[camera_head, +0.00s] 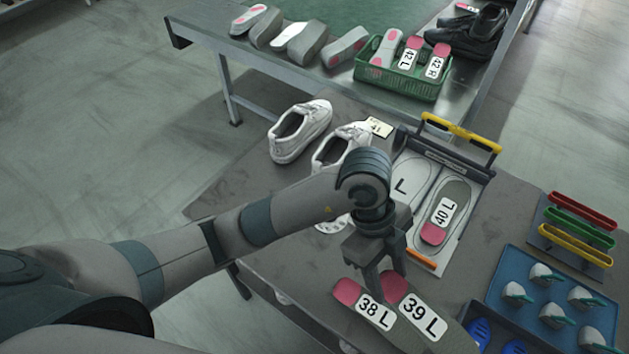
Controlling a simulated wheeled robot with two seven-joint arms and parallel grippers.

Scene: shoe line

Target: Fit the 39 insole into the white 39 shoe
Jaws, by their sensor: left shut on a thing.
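The insole marked 39 L (423,317), with a pink heel, lies on the grey table at the front. My left gripper (386,285) points down at its pink heel end and is shut on it. The insole marked 38 L (374,311) lies right beside it on the left. A pair of white shoes stands further back on the table: the left one (299,131) shows whole with its opening up. The other white shoe (338,146) is partly hidden behind my left arm. A small card (378,127) by the shoes is too small to read. My right gripper is out of view.
A blue tray (511,262) of small parts and coloured bars (574,240) stand at right. A back bench holds a green basket (402,80) of insoles.

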